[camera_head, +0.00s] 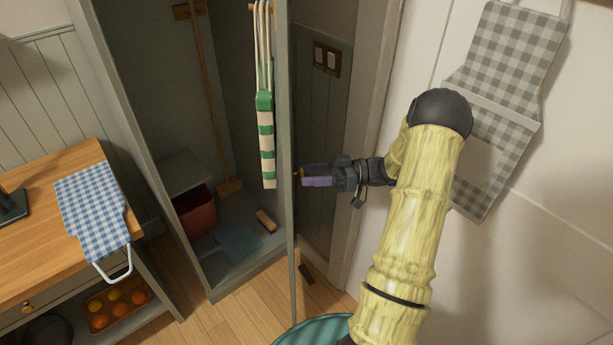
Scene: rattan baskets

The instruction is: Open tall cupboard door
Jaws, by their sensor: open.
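The tall grey cupboard (145,150) stands open at centre left, with its inside in plain view. Its door (286,120) is swung out toward me and shows almost edge-on as a narrow upright strip. A green and white striped cloth (265,140) hangs from a peg on the door's inner side. My gripper (304,179) is open, pointing left, close to the door's outer side on the right. A small brown bit, perhaps the knob, shows by the fingertips; I cannot tell whether they touch it.
Inside the cupboard are a broom (208,95), a red bucket (197,211), a blue dustpan (238,242) and a brush (266,220). A wooden counter (35,250) with a blue checked cloth (93,210) stands left. A grey checked apron (510,60) hangs at right. Wooden floor (222,318) is clear before the cupboard.

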